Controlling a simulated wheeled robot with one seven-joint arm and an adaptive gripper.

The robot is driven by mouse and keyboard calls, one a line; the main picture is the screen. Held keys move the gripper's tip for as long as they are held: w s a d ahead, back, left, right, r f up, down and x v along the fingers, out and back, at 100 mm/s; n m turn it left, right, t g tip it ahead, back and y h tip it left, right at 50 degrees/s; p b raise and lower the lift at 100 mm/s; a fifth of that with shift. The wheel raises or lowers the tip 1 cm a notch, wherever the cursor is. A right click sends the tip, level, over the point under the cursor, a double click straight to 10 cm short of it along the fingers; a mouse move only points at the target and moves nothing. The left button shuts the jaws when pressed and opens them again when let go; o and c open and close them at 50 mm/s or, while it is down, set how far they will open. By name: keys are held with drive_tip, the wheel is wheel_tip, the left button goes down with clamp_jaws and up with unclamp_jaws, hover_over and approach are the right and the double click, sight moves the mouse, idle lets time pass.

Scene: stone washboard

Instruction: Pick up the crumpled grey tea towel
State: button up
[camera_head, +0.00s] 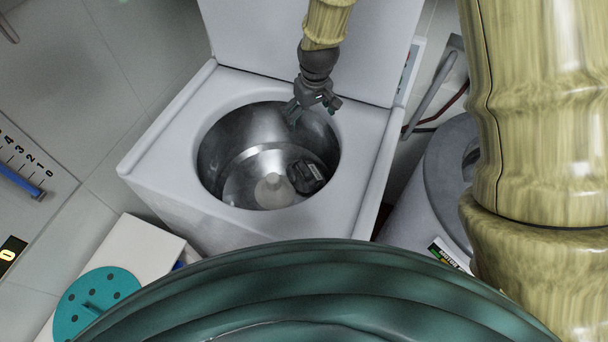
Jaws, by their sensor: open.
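A small dark grey lump (307,176), which looks like the crumpled tea towel, lies at the bottom right of the steel drum (222,150) of an open top-loading washer. Its folds are too small to make out clearly. My gripper (313,109) hangs from above over the back right part of the drum opening. It is open and empty, with its fingers spread. In the picture it is just above the lump and apart from it; the exact height gap is hard to tell.
The washer's white rim (170,172) surrounds the drum, and its raised lid (260,45) stands behind my gripper. A pale agitator cone (272,190) rises beside the lump. A grey cylindrical bin (440,185) stands to the right, and a teal disc (95,300) lies at lower left.

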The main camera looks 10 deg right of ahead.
wheel_tip(320, 180, down, 2)
drive_tip(key=b, duration=2)
hover_over(305, 168)
drive_tip(key=s, duration=0.2)
drive_tip(key=f, duration=1.8)
drive_tip(key=shift+w+d+f, duration=0.25)
drive_tip(key=shift+d, duration=0.1)
drive_tip(key=shift+w+a+f, duration=0.1)
drive_tip(key=shift+w+f, duration=0.1)
drive_tip(key=shift+f, duration=1.1)
drive_tip(key=shift+w+a+f, duration=0.1)
drive_tip(key=shift+w+f, duration=0.1)
drive_tip(key=shift+f, duration=1.1)
drive_tip(key=shift+w+a+f+p, duration=0.1)
drive_tip(key=shift+w+f, duration=0.1)
drive_tip(key=shift+f, duration=0.7)
drive_tip(key=shift+w+a+f+p, duration=0.1)
drive_tip(key=shift+w+f, duration=0.1)
drive_tip(key=shift+f, duration=0.7)
drive_tip(key=shift+w+a+f+p, duration=0.1)
drive_tip(key=shift+w+f, duration=0.1)
drive_tip(key=shift+f, duration=0.7)
drive_tip(key=c, duration=0.9)
drive_tip(key=shift+r, duration=0.1)
